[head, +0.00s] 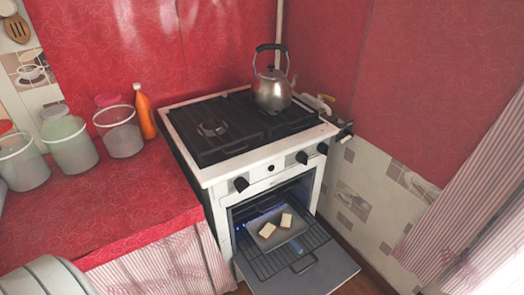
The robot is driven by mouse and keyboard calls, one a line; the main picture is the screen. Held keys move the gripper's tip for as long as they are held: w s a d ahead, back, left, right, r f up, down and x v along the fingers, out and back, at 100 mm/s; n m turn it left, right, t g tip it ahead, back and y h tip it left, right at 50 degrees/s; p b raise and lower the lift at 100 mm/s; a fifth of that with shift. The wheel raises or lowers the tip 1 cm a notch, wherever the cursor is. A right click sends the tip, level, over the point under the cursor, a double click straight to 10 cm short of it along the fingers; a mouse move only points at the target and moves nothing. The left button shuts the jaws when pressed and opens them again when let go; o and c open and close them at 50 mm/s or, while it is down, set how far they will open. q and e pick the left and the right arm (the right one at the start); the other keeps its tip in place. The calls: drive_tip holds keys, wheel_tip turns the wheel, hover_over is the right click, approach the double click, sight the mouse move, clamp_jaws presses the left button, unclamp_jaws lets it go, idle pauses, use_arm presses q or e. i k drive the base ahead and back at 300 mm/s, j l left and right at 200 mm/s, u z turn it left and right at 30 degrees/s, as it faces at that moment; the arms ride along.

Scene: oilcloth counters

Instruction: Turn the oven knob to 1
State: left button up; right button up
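The white stove (260,172) stands in the corner with its oven door (325,270) hanging open. Black knobs sit along its front panel: a left knob (242,184), a middle knob (302,157) and a right knob (322,148). A smaller dark round part (271,168) sits between the left and middle knobs. I cannot tell which is the oven knob, nor read any markings. Inside the oven, a tray (287,236) holds two pale bread-like slices (267,230) above a wire rack. A blue glow shows inside. Neither of my grippers is in view.
A steel kettle (271,92) stands on the black stovetop. On the red counter (130,190) at left are several lidded containers (120,132) and an orange bottle (145,112). The open door juts out below the knobs. A tiled wall (375,185) is close on the right.

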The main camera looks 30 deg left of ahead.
sight(241, 184)
drive_tip(key=u, duration=1.1)
